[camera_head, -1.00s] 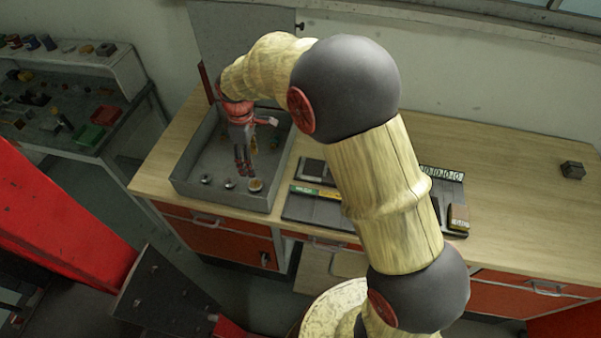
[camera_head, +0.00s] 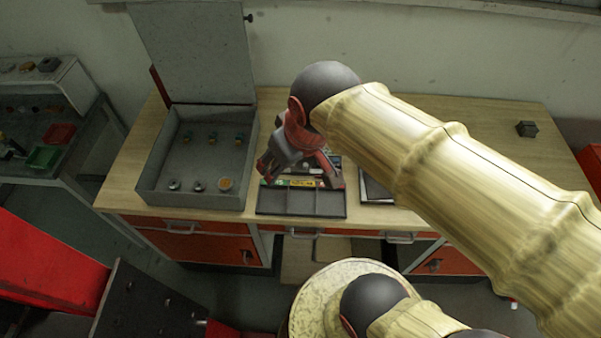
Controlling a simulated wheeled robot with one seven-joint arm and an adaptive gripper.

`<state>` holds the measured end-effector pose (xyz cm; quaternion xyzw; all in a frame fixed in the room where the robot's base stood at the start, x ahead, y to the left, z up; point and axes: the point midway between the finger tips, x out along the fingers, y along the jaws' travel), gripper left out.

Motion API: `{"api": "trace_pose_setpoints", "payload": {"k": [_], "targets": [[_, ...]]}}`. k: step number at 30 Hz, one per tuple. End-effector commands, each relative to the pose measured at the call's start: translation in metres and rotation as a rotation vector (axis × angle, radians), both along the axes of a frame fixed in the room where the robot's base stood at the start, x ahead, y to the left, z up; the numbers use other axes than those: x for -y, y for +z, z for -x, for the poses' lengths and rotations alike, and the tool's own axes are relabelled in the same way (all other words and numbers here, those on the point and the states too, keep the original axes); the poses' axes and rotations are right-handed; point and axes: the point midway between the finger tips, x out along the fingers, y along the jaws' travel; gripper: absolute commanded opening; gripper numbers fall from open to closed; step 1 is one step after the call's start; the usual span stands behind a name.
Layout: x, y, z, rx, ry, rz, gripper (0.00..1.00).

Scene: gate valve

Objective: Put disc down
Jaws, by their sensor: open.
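My gripper (camera_head: 302,176) is open, with its fingers spread above the dark compartment tray (camera_head: 297,213) on the workbench. I see nothing between the fingers. I cannot tell how high they are above the tray. In the grey open box (camera_head: 190,202) to the left, small round pieces stand in a front row: a silver one (camera_head: 174,184), another silver one (camera_head: 199,186) and a brass-coloured one (camera_head: 225,184). I cannot tell which piece is the disc. The gripper hides part of the tray's back, so a disc there could be covered.
Teal-and-brass pieces (camera_head: 212,138) form the box's back row. The grey lid (camera_head: 190,55) stands upright behind it. A dark flat item (camera_head: 376,187) lies right of the tray. A small dark block (camera_head: 526,128) sits at the bench's far right. The wood between is mostly clear.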

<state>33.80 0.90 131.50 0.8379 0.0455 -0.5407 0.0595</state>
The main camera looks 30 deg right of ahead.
Motion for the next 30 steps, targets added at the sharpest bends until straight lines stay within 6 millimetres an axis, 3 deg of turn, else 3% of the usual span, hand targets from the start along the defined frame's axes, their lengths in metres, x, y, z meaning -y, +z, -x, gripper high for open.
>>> {"api": "trace_pose_setpoints", "payload": {"k": [3,9,22,30], "targets": [[0.005,-0.001,0.026,0.041,-0.077,-0.030,0.57],[0.009,-0.004,0.043,0.067,-0.138,-0.055,0.57],[0.009,-0.010,0.043,0.067,-0.140,-0.056,0.57],[0.009,-0.052,0.043,0.067,-0.139,-0.055,0.57]]}}
